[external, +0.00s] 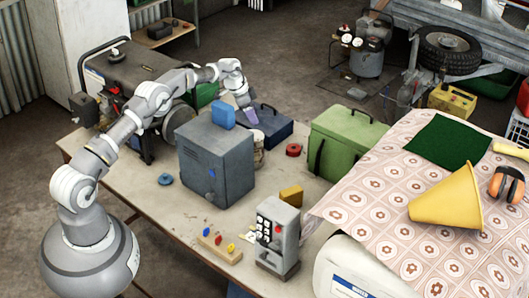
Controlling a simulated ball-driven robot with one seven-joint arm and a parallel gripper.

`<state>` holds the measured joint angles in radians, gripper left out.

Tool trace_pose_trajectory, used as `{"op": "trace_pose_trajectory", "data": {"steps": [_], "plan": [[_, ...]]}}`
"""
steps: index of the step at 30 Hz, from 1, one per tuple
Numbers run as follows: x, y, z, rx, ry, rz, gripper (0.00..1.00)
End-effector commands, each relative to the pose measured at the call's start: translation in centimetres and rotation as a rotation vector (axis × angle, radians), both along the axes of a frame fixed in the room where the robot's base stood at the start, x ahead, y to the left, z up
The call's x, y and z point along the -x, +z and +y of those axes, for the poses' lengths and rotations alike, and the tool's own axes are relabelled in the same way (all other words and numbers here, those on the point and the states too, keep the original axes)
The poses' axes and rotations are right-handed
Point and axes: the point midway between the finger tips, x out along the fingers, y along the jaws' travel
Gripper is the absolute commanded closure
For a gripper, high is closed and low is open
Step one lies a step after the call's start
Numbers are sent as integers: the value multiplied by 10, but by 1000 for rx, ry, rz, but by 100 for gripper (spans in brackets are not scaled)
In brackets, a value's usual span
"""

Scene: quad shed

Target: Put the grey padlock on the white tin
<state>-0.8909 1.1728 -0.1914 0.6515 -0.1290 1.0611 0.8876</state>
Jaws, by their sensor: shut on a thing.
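My gripper (246,106) is above the back of the table, behind and right of the grey metal cabinet. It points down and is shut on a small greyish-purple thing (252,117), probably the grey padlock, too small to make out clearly. A pale round container (259,156), probably the white tin, stands just below, right of the cabinet. The cabinet hides part of it. The held thing is above the container in the picture; I cannot tell how large the gap is.
A dark blue box (267,126) is behind, a green case (343,142) to the right.

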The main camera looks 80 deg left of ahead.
Motion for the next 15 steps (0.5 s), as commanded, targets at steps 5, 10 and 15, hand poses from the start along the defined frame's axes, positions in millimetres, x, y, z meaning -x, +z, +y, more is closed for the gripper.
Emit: {"op": "trace_pose_trajectory", "data": {"steps": [5,10,15], "plan": [[0,-25,0,0,1,0,83],[0,-56,0,1,1,1,83],[0,-64,0,-1,0,-1,83]]}}
